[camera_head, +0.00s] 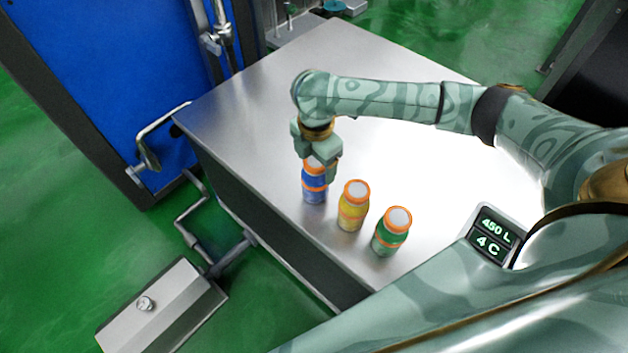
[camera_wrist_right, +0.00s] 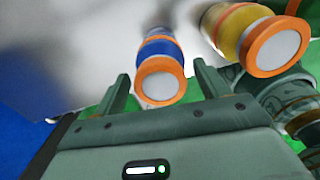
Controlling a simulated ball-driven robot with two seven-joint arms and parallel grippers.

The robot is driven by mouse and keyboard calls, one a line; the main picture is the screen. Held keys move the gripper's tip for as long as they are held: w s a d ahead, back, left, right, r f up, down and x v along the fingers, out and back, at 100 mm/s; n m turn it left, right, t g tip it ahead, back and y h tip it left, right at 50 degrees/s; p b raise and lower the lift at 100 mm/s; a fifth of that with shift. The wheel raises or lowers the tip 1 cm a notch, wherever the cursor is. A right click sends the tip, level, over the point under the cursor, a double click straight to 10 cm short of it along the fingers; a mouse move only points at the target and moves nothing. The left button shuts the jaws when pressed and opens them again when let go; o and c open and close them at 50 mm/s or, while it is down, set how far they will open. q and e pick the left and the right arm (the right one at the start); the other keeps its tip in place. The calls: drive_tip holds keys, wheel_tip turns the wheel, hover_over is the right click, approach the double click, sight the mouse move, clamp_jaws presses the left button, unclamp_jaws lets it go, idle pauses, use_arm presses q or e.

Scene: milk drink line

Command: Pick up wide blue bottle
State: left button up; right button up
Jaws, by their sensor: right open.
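The wide blue bottle (camera_head: 314,188) stands upright on the metal table (camera_head: 250,85), leftmost of a row of three, with an orange-rimmed white cap. My right gripper (camera_head: 318,165) is above it and partly hides its top. In the right wrist view the blue bottle (camera_wrist_right: 158,62) lies between the two open fingers of my right gripper (camera_wrist_right: 160,92), with its cap towards the palm. Contact between fingers and bottle cannot be made out. My left gripper is not in view.
A yellow bottle (camera_head: 352,208) stands close to the right of the blue one, and a green bottle (camera_head: 391,232) stands beyond it. A display (camera_head: 494,234) is at the table's right. The table behind the bottles is clear. A blue panel (camera_head: 110,85) stands left.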

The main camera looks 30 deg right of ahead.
drive_tip(key=shift+r, duration=0.15)
drive_tip(key=shift+c, duration=0.3)
clamp_jaws()
